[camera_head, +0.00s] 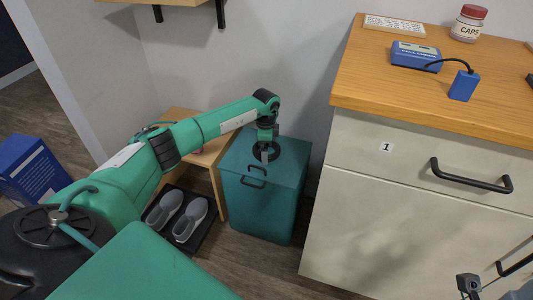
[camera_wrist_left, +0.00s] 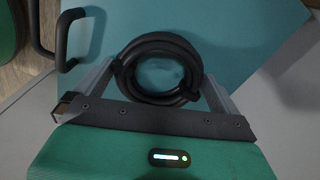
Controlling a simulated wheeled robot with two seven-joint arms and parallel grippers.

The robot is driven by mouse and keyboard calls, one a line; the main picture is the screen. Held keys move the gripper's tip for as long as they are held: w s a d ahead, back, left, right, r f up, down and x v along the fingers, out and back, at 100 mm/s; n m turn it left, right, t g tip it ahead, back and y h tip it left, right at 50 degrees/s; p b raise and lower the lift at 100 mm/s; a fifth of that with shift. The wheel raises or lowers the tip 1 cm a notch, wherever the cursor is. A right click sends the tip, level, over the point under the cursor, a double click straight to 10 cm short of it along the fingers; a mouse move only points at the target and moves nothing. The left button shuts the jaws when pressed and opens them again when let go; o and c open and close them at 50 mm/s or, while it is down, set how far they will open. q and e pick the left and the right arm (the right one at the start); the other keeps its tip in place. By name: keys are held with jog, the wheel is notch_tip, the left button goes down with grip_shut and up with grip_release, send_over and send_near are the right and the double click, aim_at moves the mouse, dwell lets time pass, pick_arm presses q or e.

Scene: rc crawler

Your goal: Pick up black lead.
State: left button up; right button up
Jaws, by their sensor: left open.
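The black lead (camera_wrist_left: 190,72) is a coiled black loop lying on the lid of a teal box. In the head view the coil (camera_head: 296,150) shows partly behind my left gripper (camera_head: 266,154). In the left wrist view my left gripper (camera_wrist_left: 160,82) is open, with a finger on each side of the coil. I cannot tell whether the fingers touch it. A grey end part that looks like my right gripper (camera_head: 468,286) shows at the bottom right of the head view; its jaws are unclear.
The teal box (camera_head: 262,208) has black handles and stands between a low wooden bench (camera_head: 209,155) and a white drawer cabinet (camera_head: 350,205). Grey shoes (camera_head: 188,218) sit on a dark tray. A blue device (camera_head: 415,56) and a jar (camera_head: 468,23) stand on the cabinet top.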

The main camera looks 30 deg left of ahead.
pick_arm(q)
jog(key=shift+r, duration=0.1)
jog(key=c, duration=0.8)
jog(key=shift+o, duration=0.2)
jog(key=shift+r, duration=0.1)
